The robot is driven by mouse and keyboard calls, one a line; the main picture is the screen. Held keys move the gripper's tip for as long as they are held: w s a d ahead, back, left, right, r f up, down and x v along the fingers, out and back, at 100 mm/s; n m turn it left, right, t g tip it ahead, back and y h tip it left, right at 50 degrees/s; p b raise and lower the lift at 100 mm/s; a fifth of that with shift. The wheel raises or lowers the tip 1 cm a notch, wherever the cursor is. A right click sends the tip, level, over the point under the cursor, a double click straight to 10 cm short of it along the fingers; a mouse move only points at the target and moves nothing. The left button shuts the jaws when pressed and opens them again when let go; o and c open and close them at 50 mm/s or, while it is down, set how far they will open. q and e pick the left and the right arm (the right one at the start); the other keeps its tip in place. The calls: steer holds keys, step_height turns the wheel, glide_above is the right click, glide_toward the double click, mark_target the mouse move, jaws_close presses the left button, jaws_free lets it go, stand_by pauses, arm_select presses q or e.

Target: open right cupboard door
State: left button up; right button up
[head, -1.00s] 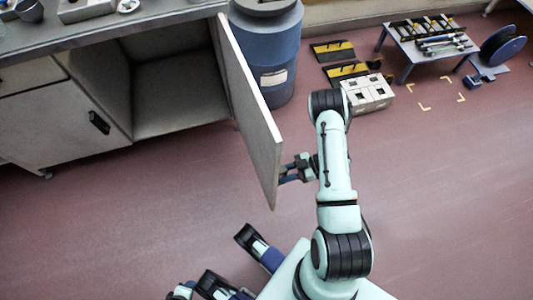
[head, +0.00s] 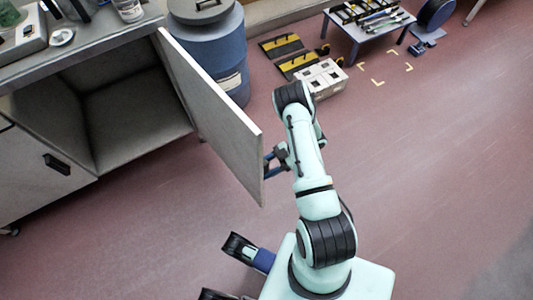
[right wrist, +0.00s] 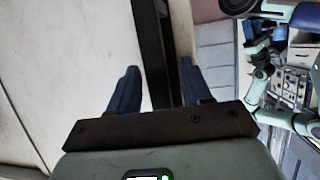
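The right cupboard door (head: 215,110) is a pale flat panel. In the head view it stands swung well out from the cupboard (head: 130,112), whose inside looks empty. My right gripper (head: 272,162) is at the outer face of the door, close to its free edge. In the right wrist view two blue fingers (right wrist: 158,88) stand apart on either side of a dark upright bar (right wrist: 150,40), which looks like the door's handle or edge. I see small gaps beside it; contact is unclear.
A blue drum (head: 212,45) stands behind the door near its hinge side. A white box (head: 322,78), black-and-yellow ramps (head: 290,55) and a low table (head: 365,25) are farther back right. The red floor (head: 430,170) to the right is clear.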

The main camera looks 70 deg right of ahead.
arm_select(q)
steer(key=s+r+p, duration=0.1)
steer(key=s+d+r, duration=0.1)
steer(key=shift+s+d+g+p, duration=0.2)
steer(key=shift+s+g+p, duration=0.15)
steer(key=shift+g+p, duration=0.05)
arm_select(e)
steer(key=v, duration=1.3)
steer(key=shift+s+d+r, duration=0.1)
steer(key=shift+s+d, duration=0.05)
